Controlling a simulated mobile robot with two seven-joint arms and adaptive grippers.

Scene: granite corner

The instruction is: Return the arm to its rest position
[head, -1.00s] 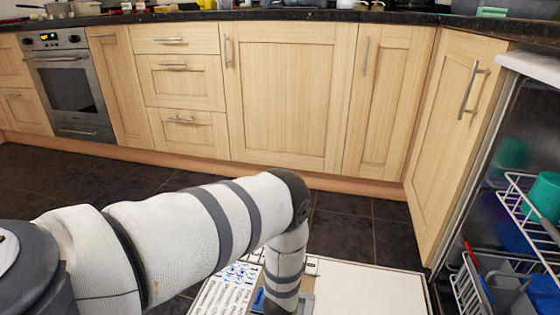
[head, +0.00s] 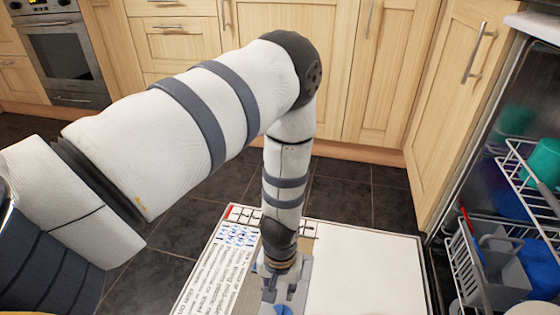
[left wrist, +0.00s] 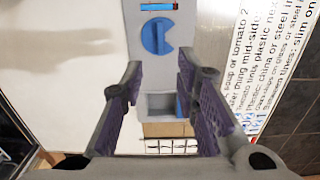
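My left arm comes in from the left in the head view, bends at a dark elbow and points straight down. My left gripper (head: 278,300) is at the bottom of the head view, above the lowered dishwasher door (head: 365,265). In the left wrist view the left gripper (left wrist: 160,95) has its two purple-padded fingers wide apart, with nothing held between them. Beyond the fingers is the door's grey dispenser (left wrist: 160,20) with a blue dial and a small compartment. I cannot tell the gap between fingertips and door. My right gripper is not in view.
The open dishwasher stands at the right, with a wire rack (head: 522,165), a teal cup (head: 545,160) and a grey cutlery basket (head: 505,260). Wooden cupboards (head: 285,60) and an oven (head: 60,55) line the back. Dark tiled floor (head: 345,195) lies clear before the cupboards.

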